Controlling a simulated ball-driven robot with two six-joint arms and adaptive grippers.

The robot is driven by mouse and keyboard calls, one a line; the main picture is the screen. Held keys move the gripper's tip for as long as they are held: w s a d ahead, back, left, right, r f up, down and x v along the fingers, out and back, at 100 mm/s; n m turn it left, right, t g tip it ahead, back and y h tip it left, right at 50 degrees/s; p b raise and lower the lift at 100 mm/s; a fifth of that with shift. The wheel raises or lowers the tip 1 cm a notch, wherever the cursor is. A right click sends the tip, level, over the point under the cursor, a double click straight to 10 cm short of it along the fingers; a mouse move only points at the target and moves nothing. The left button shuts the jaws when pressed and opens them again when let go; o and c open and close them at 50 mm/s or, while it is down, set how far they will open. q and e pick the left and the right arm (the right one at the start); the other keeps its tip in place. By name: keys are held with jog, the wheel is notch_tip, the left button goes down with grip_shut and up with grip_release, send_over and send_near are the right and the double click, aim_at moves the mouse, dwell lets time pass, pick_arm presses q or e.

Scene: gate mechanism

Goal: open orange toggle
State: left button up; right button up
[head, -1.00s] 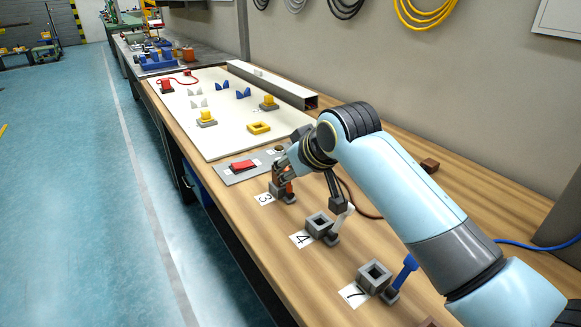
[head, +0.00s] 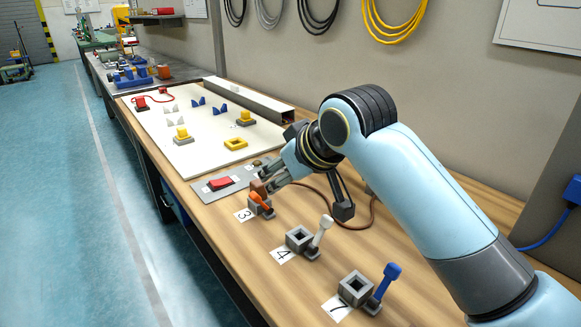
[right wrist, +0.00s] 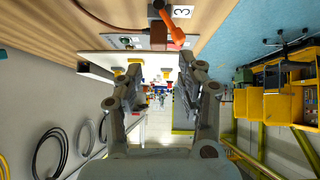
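The orange toggle (head: 259,200) is at the station marked 3, leaning over at a slant rather than upright. It also shows at the top of the right wrist view (right wrist: 170,24), beside a brown block (right wrist: 158,37). In the head view the brown block (head: 258,187) sits at the same station, just behind the toggle. My right gripper (head: 272,180) is close behind and above the toggle. In the right wrist view its fingers (right wrist: 160,76) are apart with nothing between them. Contact with the toggle is not visible. My left gripper is out of view.
A white toggle (head: 322,230) at station 4 and a blue toggle (head: 388,284) at station 7 stand nearer. A red switch (head: 220,183) is on a grey plate to the left. A brown cable (head: 372,212) runs along the table under my arm. The white board (head: 205,148) lies beyond.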

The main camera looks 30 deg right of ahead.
jog(key=shift+v, duration=2.25)
jog(key=shift+f, duration=0.1)
